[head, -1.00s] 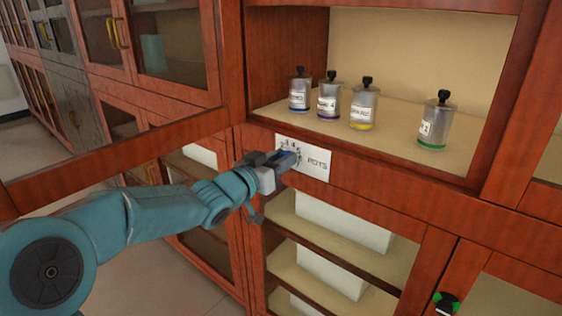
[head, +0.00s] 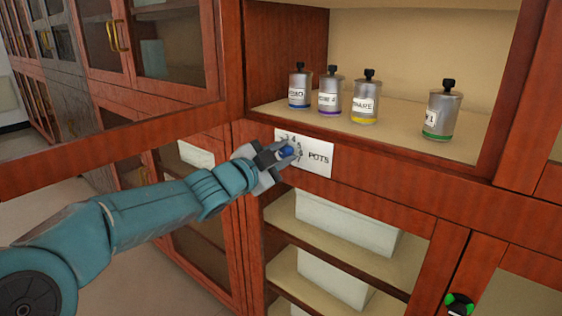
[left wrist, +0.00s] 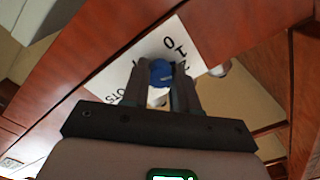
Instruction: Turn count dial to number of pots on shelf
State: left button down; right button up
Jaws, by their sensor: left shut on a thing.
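The count dial is a blue knob (head: 287,151) on a white card (head: 319,159) marked POTS, with numbers around the knob, below the shelf. My left gripper (head: 281,155) is shut on the knob. In the left wrist view, the knob (left wrist: 161,73) sits between its two fingers (left wrist: 165,88), in front of the card (left wrist: 140,58). The pointer setting cannot be read. Several grey pots stand upright on the shelf (head: 400,139): blue-banded (head: 300,88), purple-banded (head: 330,94), yellow-banded (head: 366,98) and, set apart at right, green-banded (head: 443,111). My right gripper is not seen.
An open glass-door frame (head: 110,152) reaches across the left, above my left arm. Below the card are shelves with white boxes (head: 348,227). A small black and green thing (head: 459,304) shows at the lower right; what it is is unclear.

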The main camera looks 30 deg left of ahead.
pick_arm(q)
jog(key=m+b, duration=0.1)
jog(key=m, duration=0.3)
jog(key=shift+f+m+b, duration=0.15)
jog(key=shift+m+b, duration=0.15)
jog(key=shift+b, duration=0.1)
jog(key=m+b, duration=0.1)
jog(key=m, duration=0.2)
jog(key=shift+m, duration=0.3)
jog(key=m+b, duration=0.2)
jog(key=m, duration=0.3)
jog(key=shift+m+b, duration=0.55)
jog(key=shift+m, duration=1.55)
jog(key=c, duration=0.9)
grip_release()
jog(key=shift+o, duration=0.2)
jog(key=shift+s, duration=0.1)
